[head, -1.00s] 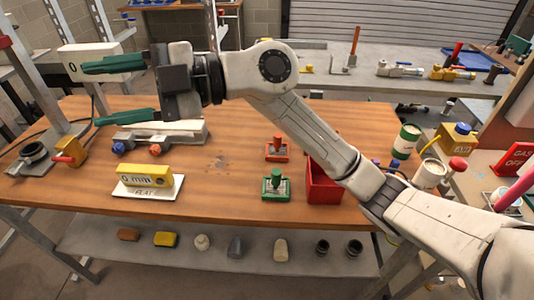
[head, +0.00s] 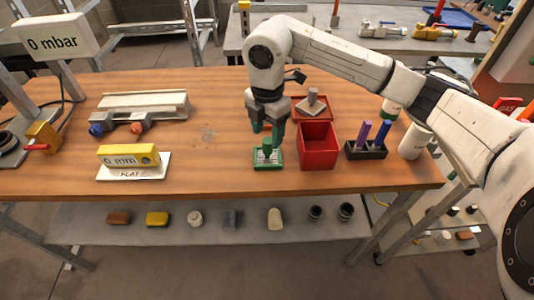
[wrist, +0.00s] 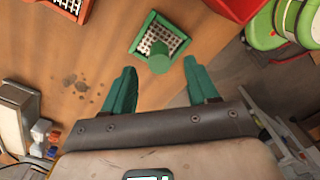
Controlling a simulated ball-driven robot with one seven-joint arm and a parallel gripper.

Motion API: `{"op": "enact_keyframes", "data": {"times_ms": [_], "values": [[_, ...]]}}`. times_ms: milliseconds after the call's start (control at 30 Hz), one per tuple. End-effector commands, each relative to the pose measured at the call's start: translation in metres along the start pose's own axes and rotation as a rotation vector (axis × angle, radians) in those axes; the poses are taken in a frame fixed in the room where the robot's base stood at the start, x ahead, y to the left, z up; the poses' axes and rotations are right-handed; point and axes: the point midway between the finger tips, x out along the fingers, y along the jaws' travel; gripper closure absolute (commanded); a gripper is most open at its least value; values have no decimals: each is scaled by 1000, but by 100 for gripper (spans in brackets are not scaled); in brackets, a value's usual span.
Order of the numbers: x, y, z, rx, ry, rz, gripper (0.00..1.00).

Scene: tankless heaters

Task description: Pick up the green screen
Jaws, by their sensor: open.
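The green screen (head: 276,162) is a small square green frame with a pale mesh and an upright green handle. It lies on the wooden table, left of the red bin. In the wrist view the green screen (wrist: 181,39) lies just beyond my fingertips, its round handle top near the gap between them. My gripper (head: 265,132) points down over the screen, with green fingers partly covering it in the head view. In the wrist view my gripper (wrist: 160,68) is open and empty, the fingers spread apart. I cannot tell if a finger touches the handle.
The open red bin (head: 317,163) stands close right of the screen. An orange-framed screen (wrist: 68,8) lies nearby in the wrist view. A black holder (head: 366,151) with markers is further right. A yellow gauge block (head: 128,156) is left, with clear tabletop between.

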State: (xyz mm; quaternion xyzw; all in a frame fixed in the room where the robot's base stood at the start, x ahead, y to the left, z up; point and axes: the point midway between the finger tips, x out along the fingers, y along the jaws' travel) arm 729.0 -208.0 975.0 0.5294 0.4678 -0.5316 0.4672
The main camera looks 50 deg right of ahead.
Motion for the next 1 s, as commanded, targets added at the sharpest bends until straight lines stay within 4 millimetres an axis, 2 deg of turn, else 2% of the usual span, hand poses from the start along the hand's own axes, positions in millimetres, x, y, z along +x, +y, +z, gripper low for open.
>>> {"op": "enact_keyframes", "data": {"times_ms": [233, 500, 800, 1000], "values": [[17, 0, 0, -2, 3, -1, 42], [54, 1, 1, -1, 4, 1, 42], [60, 1, 2, -3, 1, 3, 42], [60, 1, 2, -3, 2, 3, 59]]}}
